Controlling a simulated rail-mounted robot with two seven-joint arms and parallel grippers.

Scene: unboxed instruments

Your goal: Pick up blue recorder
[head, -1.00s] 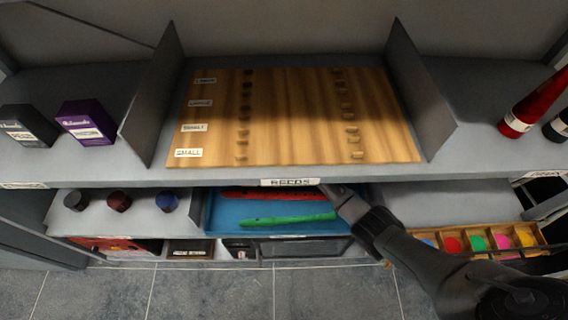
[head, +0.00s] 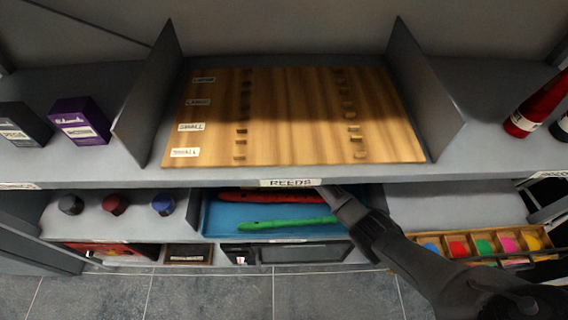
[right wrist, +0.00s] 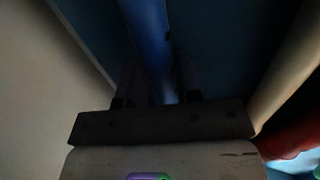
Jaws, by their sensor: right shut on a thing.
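The blue recorder (right wrist: 148,35) shows in the right wrist view as a long blue shaft between the fingers of my right gripper (right wrist: 155,85). My right gripper is shut on it, and its far end runs out of that view. In the head view my right arm reaches under the upper shelf, and the fingertips and blue recorder are hidden there. A blue tray (head: 218,222) on the lower shelf holds a green recorder (head: 285,225) and a red recorder (head: 265,198). My left gripper is not in view.
The upper shelf edge labelled REEDS (head: 291,183) overhangs the tray. A wooden rack (head: 290,115) stands on top between two grey dividers. Small dark, red and blue pieces (head: 116,204) stand left of the tray. A box of coloured items (head: 483,244) is at right.

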